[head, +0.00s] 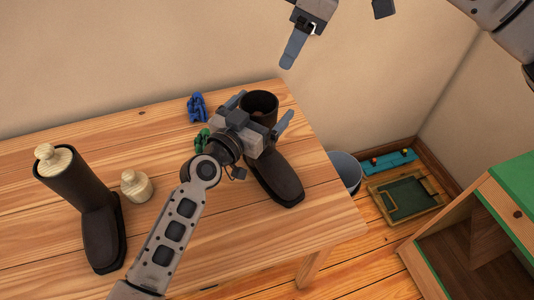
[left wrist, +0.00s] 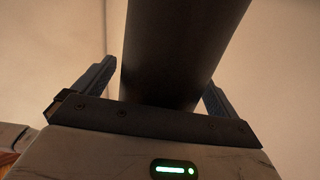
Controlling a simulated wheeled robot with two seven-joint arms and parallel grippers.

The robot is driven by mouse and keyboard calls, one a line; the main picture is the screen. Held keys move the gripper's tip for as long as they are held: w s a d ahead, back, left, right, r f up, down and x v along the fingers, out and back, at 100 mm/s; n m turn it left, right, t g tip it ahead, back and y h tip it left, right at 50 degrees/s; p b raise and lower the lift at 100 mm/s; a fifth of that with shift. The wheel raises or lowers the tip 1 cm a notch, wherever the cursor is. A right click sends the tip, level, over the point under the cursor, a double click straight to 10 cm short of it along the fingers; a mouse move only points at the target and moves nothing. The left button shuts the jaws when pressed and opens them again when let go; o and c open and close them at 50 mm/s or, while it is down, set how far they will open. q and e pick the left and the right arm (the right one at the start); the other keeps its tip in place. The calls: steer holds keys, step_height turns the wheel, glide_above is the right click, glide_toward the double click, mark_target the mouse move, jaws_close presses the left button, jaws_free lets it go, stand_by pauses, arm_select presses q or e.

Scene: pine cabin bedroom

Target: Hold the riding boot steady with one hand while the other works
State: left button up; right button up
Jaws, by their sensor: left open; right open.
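A dark riding boot (head: 276,178) stands upright on the wooden table with its shaft top open and empty. My left gripper (head: 261,112) is open, with one finger on each side of the boot's shaft. The left wrist view shows the dark shaft (left wrist: 180,50) between the two fingers; whether they touch it I cannot tell. A second dark boot (head: 95,220) stands at the left with a pale wooden knobbed piece (head: 54,157) in its top. A similar wooden piece (head: 136,186) sits on the table beside it. My right gripper (head: 336,38) is open and empty, high above the table's right end.
A blue item (head: 197,108) and a green item (head: 202,139) lie near the table's back edge. A grey bin (head: 346,170), a green-bottomed tray (head: 405,196) and a teal strip (head: 390,163) are on the floor at right. A green-topped wooden unit (head: 511,190) stands at far right.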

arm_select(q)
steer(key=v, duration=1.2)
steer(key=shift+s, duration=0.1)
